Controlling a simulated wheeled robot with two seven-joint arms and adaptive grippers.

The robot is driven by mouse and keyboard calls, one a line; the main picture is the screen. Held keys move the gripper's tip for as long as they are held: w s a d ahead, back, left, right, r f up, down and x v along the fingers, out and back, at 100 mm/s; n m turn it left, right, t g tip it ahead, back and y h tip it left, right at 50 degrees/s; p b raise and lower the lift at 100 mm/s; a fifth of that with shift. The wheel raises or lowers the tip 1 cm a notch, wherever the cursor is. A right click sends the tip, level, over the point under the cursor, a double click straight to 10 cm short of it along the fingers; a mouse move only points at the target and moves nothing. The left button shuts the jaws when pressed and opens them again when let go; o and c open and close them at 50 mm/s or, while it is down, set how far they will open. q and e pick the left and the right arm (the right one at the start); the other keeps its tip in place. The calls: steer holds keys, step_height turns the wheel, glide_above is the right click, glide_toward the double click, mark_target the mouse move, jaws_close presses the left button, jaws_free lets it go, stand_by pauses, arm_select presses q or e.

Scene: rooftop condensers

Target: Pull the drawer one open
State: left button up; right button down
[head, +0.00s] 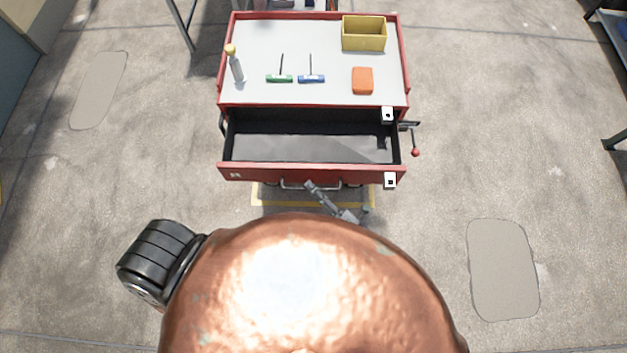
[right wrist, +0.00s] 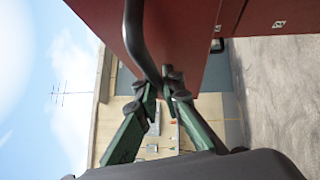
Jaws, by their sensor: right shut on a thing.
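The red tool cart (head: 212,90) stands ahead of me in the head view. Its top drawer (head: 250,174) is out toward me, and its dark inside shows a grey bottom with no loose items that I can make out. The drawer's bar handle (head: 291,187) runs along the front. My right gripper (head: 312,186) is at the handle near its middle. In the right wrist view, the grey handle (right wrist: 136,40) passes between the two green fingers of my right gripper (right wrist: 166,88), which is shut on it. My left gripper is not in view.
A red-knobbed lever (head: 415,152) sticks out at the cart's right side. Floor on both sides is clear.

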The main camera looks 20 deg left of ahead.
steer(key=c, duration=2)
jaws_free()
steer(key=shift+c, duration=0.2)
steer(key=shift+d, duration=0.15)
steer(key=v, duration=1.2)
steer(key=shift+f, duration=0.1)
